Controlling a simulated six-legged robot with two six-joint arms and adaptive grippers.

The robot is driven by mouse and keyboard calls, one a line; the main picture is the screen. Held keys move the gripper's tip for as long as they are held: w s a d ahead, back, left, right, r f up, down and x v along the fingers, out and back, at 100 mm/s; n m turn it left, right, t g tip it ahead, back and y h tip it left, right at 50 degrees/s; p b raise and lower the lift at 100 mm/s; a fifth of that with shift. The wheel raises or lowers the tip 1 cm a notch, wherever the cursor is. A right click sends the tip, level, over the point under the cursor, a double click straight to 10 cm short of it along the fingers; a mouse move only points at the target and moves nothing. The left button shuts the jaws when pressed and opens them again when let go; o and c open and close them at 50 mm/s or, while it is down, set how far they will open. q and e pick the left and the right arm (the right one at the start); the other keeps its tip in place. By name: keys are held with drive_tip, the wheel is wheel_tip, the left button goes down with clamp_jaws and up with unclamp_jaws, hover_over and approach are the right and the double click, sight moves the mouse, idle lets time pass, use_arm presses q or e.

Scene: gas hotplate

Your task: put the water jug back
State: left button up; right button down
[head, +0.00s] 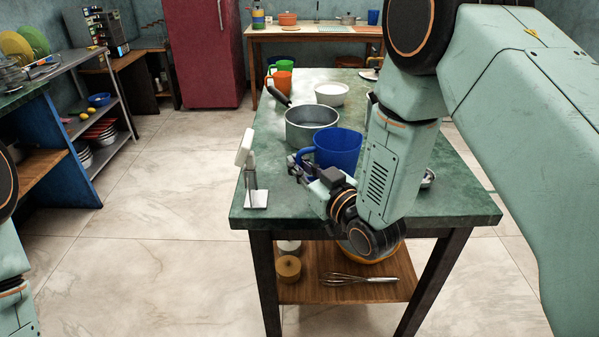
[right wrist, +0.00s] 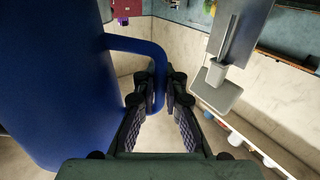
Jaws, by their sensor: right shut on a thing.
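The blue water jug (head: 338,150) is upright over the near part of the green-topped table (head: 460,200), its handle to the left. My right gripper (head: 302,171) is shut on the handle, which runs between the fingers in the right wrist view, where the jug (right wrist: 55,80) fills the left side. I cannot tell whether the jug's base touches the tabletop, as my right arm and gripper hide its lower part. My left gripper is out of view; only a bit of my left arm shows at the left edge.
A metal pot (head: 311,124) is just behind the jug, with a white bowl (head: 332,94) and orange mug (head: 283,82) farther back. A small white stand (head: 256,198) is at the near left corner. A whisk (head: 358,279) lies on the lower shelf.

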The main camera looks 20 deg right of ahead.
drive_tip(key=shift+a+f, duration=0.1)
drive_tip(key=shift+f, duration=0.5)
drive_tip(key=shift+w, duration=0.25)
drive_tip(key=shift+s+f, duration=0.15)
drive_tip(key=shift+s, duration=0.1)
drive_tip(key=c, duration=1.4)
unclamp_jaws()
drive_tip(key=shift+w+f, duration=0.1)
drive_tip(key=shift+w, duration=0.05)
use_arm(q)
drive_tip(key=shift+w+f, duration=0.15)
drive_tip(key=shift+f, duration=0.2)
